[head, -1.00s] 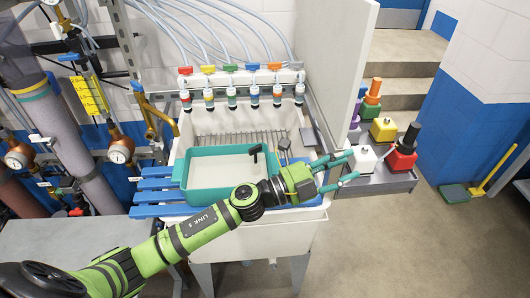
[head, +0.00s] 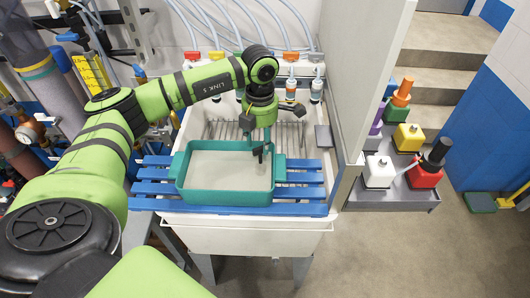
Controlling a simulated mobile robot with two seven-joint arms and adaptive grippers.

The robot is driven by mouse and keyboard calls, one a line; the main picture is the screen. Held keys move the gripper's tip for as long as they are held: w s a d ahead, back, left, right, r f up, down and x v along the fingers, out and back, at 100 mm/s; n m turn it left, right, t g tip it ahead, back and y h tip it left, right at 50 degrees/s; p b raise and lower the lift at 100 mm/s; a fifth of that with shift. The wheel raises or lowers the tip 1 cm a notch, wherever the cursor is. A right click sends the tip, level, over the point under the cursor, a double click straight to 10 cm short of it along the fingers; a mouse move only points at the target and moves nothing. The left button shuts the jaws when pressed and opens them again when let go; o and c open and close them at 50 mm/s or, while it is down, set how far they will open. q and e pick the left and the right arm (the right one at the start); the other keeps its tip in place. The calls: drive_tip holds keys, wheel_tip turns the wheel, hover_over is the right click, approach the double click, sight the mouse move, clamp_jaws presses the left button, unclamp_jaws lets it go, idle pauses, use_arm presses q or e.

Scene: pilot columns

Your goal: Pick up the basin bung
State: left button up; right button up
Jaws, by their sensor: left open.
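The basin holds a pale, flat-looking content and rests on blue slats over a white sink. My left gripper (head: 261,147) points down over the bung, with its teal fingers open on either side of the handle. The hand hides part of the view there, and I cannot tell whether a finger touches the bung. My right gripper is not in view.
The white sink (head: 245,240) has several coloured taps behind my arm. A pale upright panel (head: 365,80) stands close on the right. Beyond it, coloured blocks, including a red one (head: 425,174), stand on a grey stand. Pipes and gauges line the left.

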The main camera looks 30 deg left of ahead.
sight(260, 154)
use_arm(q)
drive_tip(key=shift+s+f+p, duration=0.1)
drive_tip(key=shift+f+p, duration=0.2)
drive_tip(key=shift+f, duration=0.05)
drive_tip(key=f, duration=0.1)
drive_tip(key=f+p, duration=0.1)
drive_tip(key=f, duration=0.1)
drive_tip(key=f+p, duration=0.1)
drive_tip(key=shift+s+f, duration=0.15)
drive_tip(key=shift+s, duration=0.1)
drive_tip(key=shift+w+f, duration=0.1)
drive_tip(key=shift+f, duration=0.2)
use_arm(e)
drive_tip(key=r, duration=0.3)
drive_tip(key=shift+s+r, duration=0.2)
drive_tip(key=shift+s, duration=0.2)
use_arm(q)
clamp_jaws()
